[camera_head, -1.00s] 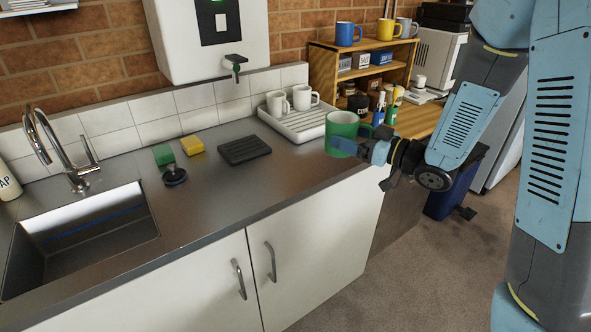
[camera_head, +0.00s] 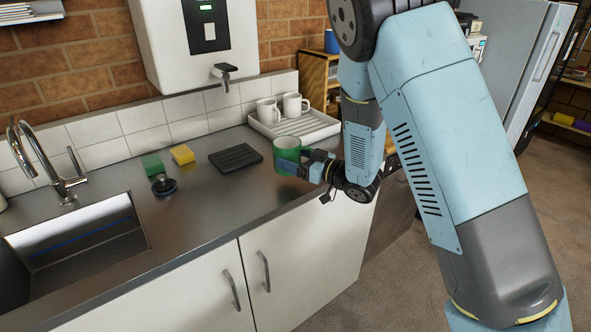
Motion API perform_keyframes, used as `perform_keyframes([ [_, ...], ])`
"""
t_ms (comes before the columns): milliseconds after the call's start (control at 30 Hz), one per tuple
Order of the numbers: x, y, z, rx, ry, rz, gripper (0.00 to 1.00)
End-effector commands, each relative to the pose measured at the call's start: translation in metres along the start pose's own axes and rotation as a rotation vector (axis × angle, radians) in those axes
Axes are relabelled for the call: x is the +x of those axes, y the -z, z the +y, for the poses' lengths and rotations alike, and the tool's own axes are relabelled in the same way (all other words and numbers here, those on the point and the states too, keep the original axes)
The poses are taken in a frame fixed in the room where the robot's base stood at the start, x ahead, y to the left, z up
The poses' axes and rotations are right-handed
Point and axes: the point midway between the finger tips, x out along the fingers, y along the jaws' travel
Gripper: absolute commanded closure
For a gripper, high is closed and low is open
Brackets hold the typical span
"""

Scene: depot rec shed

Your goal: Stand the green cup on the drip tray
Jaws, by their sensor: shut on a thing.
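The green cup (camera_head: 287,148) is upright in my gripper (camera_head: 293,168), which is shut on it from the right. The cup is pale inside. It shows over the worktop, in front of the white rack and to the right of the drip tray; I cannot tell how high its base is. The drip tray (camera_head: 236,158) is a flat black ridged slab on the steel worktop, below the tap (camera_head: 224,72) of the wall-mounted white boiler. Nothing stands on it.
A white rack (camera_head: 322,133) with two white mugs (camera_head: 281,106) stands behind the cup. A green sponge (camera_head: 153,165), a yellow sponge (camera_head: 182,154) and a black sink plug (camera_head: 164,185) lie left of the drip tray. The sink (camera_head: 75,245) is farther left. The worktop's front is clear.

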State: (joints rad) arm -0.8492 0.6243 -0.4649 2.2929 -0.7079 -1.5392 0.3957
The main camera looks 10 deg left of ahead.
Motion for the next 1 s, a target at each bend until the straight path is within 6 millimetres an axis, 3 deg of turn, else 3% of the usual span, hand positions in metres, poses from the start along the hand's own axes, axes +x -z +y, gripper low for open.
perform_keyframes([
  [267, 0.008, -0.009, 0.000, 0.000, 0.002, 0.000, 0.62],
  [567, 0.008, -0.038, 0.001, 0.000, 0.001, -0.001, 0.62],
  [933, 0.008, -0.041, 0.002, 0.000, -0.001, 0.001, 0.62],
  [967, 0.007, -0.042, 0.002, 0.000, -0.001, 0.000, 0.16],
  [1000, 0.007, -0.042, 0.002, 0.000, -0.001, 0.000, 0.12],
])
